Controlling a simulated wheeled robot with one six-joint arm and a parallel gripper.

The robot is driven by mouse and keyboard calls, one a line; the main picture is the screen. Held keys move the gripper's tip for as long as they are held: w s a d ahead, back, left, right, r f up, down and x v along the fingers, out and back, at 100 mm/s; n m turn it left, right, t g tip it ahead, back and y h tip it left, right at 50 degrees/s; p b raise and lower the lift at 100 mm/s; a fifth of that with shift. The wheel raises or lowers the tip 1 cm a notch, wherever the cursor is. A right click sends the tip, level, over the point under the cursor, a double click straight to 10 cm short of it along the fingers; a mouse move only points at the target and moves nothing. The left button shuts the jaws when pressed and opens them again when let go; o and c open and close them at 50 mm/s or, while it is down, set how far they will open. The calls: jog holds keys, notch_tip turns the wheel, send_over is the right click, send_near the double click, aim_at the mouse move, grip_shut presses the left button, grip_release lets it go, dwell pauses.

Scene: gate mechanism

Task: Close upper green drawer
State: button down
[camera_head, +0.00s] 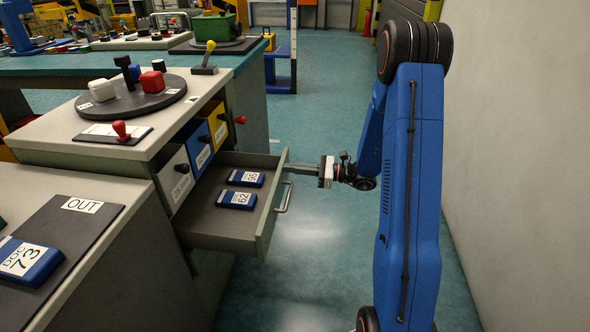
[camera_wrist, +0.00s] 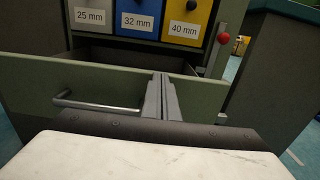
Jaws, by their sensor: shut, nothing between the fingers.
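The green drawer (camera_head: 226,228) is pulled open from the cabinet, and two blue labelled blocks, marked 95 (camera_head: 246,178) and 62 (camera_head: 237,199), lie inside it. Its metal handle (camera_head: 284,197) is on the front panel; the handle also shows in the wrist view (camera_wrist: 95,104), left of my fingers. My gripper (camera_head: 290,167) is shut and empty, its fingers pointing at the drawer front near the far end. In the wrist view the fingertips (camera_wrist: 161,78) reach the top edge of the drawer front; I cannot tell whether they touch it.
Above the drawer are a grey 25 mm bin (camera_wrist: 90,17), a blue 32 mm bin (camera_wrist: 138,20) and a yellow 40 mm bin (camera_wrist: 186,22). A red knob (camera_head: 240,120) sticks out beside them. A wall (camera_head: 510,150) stands at right; the floor between is clear.

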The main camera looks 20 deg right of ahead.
jog(key=x, duration=2.4)
jog(key=shift+w+a+r, duration=0.1)
jog(key=shift+w+a, duration=0.05)
jog(key=shift+a, duration=0.05)
jog(key=shift+r, duration=0.1)
